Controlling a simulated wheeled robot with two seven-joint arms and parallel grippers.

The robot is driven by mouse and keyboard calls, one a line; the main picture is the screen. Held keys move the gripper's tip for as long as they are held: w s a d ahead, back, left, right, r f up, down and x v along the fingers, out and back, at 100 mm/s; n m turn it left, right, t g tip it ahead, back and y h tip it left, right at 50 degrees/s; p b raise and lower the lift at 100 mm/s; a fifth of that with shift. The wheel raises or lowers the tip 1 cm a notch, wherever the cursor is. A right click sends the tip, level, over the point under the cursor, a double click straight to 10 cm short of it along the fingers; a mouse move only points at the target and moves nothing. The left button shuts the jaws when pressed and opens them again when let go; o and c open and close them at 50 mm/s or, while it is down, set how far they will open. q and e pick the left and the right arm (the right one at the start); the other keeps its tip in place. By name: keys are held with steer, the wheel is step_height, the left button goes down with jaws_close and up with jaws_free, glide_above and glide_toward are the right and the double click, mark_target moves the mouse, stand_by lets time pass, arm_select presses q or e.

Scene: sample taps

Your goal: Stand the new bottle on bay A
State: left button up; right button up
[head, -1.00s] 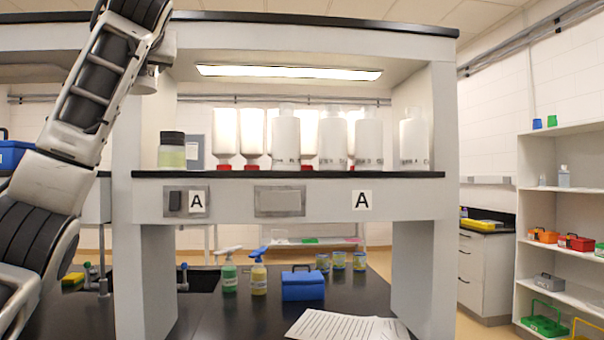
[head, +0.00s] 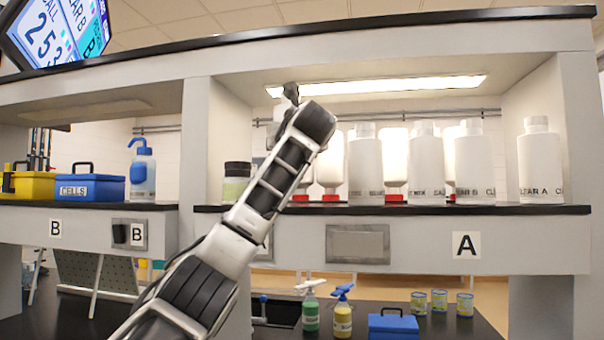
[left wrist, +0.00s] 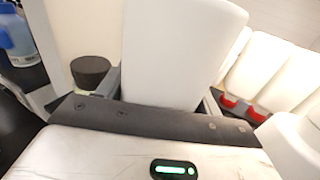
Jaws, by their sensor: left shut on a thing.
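In the left wrist view, my left gripper (left wrist: 161,92) is shut around a plain white bottle (left wrist: 182,45). Its base and surroundings below are hidden by the gripper body. In the head view my left arm reaches up in front of the left part of bay A (head: 410,209), a black-edged shelf marked with an A sign (head: 466,245). The gripper and held bottle are mostly hidden behind the arm there. Several white bottles (head: 426,170) stand in a row on bay A, and one marked CLEAR A (head: 540,165) stands apart at its right end. My right gripper is not in view.
A dark-lidded jar (head: 237,182) stands at bay A's left end, left of the held bottle in the wrist view (left wrist: 90,72). Inverted white bottles with red caps (head: 331,165) stand behind the row. Bay B (head: 95,205) on the left holds boxes and a blue wash bottle.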

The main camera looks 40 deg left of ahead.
arm_select(q)
steer(key=w+f, duration=0.2)
steer(key=f, duration=0.1)
steer(key=shift+w+a+f, duration=0.1)
steer(key=shift+w, duration=0.3)
steer(key=f, duration=0.3)
steer(key=shift+w+f+p, duration=0.2)
steer(key=shift+f+p, duration=0.15)
steer(key=shift+p, duration=0.05)
steer(key=shift+f, duration=0.15)
steer(key=o, duration=1.2)
steer(key=shift+o, duration=0.2)
